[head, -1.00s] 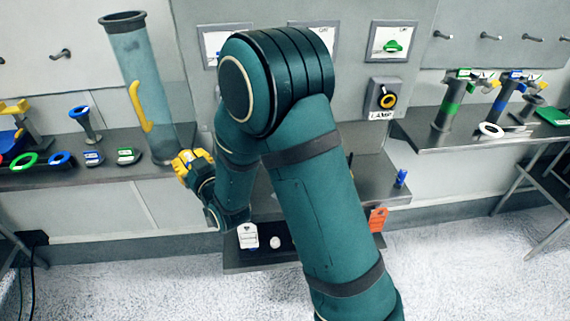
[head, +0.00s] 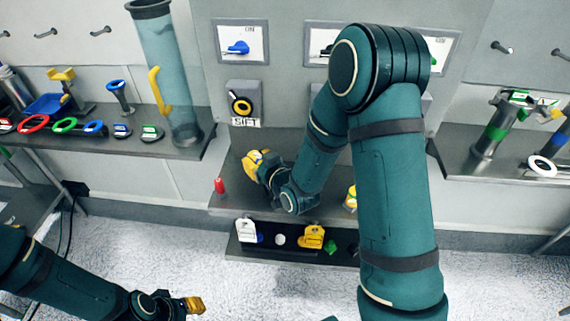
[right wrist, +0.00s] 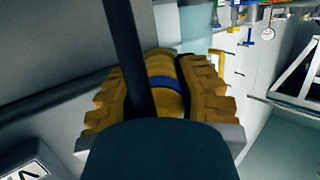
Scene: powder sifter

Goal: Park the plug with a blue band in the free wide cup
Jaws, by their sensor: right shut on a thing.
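The plug with a blue band (right wrist: 165,85) is yellow and cylindrical. In the right wrist view it sits between the yellow ridged fingers of my right gripper (right wrist: 160,100), which is shut on it. In the head view my right gripper (head: 259,165) is over the middle bench, and the plug cannot be made out there. My left gripper (head: 194,305) is low at the left, over the floor; its finger gap is too small to judge. I cannot identify the free wide cup; my right arm hides part of the bench.
A small red piece (head: 219,186) stands at the middle bench's left end. A lower shelf (head: 290,256) holds white, yellow and green pieces. A tall clear tube (head: 168,75) stands on the left bench. A knob panel (head: 243,104) is on the wall behind.

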